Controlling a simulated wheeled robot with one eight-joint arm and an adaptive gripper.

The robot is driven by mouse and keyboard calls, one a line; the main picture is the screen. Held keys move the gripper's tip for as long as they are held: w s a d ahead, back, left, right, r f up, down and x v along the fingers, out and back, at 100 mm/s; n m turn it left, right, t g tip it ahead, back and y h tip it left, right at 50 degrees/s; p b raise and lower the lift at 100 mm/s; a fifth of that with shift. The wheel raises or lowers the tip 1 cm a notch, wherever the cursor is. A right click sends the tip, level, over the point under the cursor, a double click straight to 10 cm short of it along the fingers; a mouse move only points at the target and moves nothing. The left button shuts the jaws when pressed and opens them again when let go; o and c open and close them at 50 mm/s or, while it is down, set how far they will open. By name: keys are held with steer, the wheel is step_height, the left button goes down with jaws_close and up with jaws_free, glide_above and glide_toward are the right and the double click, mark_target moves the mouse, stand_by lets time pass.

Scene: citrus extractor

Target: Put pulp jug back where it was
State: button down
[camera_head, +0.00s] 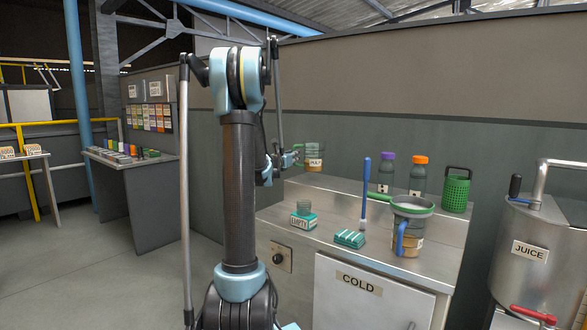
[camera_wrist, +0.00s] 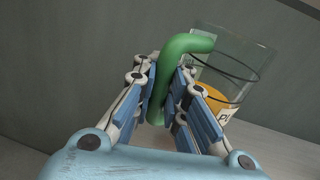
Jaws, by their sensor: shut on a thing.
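The pulp jug (camera_head: 314,157) is a clear jug with a green handle, orange contents and a label reading PULP. In the head view it is at the back left of the metal counter, at the raised back shelf. My gripper (camera_head: 287,160) is at its left side. In the wrist view my gripper (camera_wrist: 166,108) is shut on the jug's green handle (camera_wrist: 160,85). The clear body of the jug (camera_wrist: 240,80) is to the right of the fingers and looks upright in the head view. I cannot tell whether its base touches the shelf.
On the back shelf stand a purple-capped bottle (camera_head: 386,175), an orange-capped bottle (camera_head: 418,178) and a green basket (camera_head: 456,191).

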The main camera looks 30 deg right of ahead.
mark_target(295, 163)
steer(key=shift+f, duration=2.05)
steer(key=shift+f, duration=0.1)
steer(key=c, duration=1.6)
jaws_free()
steer(key=v, duration=1.2)
